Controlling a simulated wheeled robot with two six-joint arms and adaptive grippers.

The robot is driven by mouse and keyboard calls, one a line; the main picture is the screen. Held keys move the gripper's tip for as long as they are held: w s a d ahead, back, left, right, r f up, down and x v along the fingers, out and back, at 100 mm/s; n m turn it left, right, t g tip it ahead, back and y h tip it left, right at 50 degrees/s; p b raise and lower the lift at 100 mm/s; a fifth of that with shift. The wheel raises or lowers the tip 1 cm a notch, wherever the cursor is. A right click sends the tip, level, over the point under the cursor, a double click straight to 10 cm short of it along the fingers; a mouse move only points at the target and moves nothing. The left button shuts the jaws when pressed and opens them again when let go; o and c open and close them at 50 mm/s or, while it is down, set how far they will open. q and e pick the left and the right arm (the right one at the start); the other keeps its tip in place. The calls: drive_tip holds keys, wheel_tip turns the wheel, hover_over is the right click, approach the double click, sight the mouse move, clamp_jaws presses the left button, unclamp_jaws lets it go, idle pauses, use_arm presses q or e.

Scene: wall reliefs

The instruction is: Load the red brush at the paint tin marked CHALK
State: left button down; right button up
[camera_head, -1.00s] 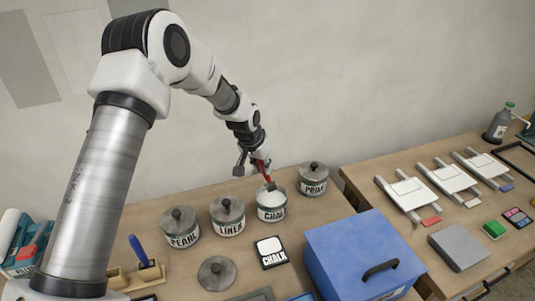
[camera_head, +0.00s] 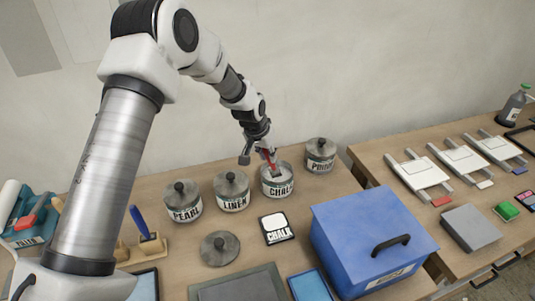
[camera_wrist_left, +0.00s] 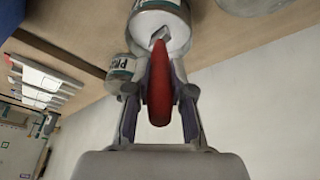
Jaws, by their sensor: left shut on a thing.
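The paint tin marked CHALK (camera_head: 278,188) stands open on the bench, between the LINEN tin and the tin at its right. My left gripper (camera_head: 259,155) is above it, shut on the red brush (camera_head: 271,158). The brush points down, with its lower end at the tin's mouth. In the left wrist view the red handle (camera_wrist_left: 160,90) sits between the two fingers, and the brush tip reaches into the opening of the white-filled tin (camera_wrist_left: 162,38). I cannot tell how deep the bristles are. My right gripper is not in view.
Lidded tins marked PEARL (camera_head: 184,204) and LINEN (camera_head: 231,192) stand left, another lidded tin (camera_head: 319,157) right. A loose lid (camera_head: 220,248), a CHALK card (camera_head: 276,229) and a blue box (camera_head: 370,240) lie in front. A blue-handled brush (camera_head: 140,222) stands in a wooden holder.

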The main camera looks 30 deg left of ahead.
use_arm(q)
drive_tip(key=shift+f+b, duration=0.35)
drive_tip(key=shift+f, duration=0.15)
idle(0.7)
idle(0.9)
drive_tip(key=shift+r+p, duration=0.6)
drive_tip(key=shift+p, duration=0.1)
wheel_tip(320, 180, up, 6)
drive_tip(key=p, duration=0.4)
drive_tip(key=shift+p, duration=0.4)
drive_tip(key=shift+f, duration=0.1)
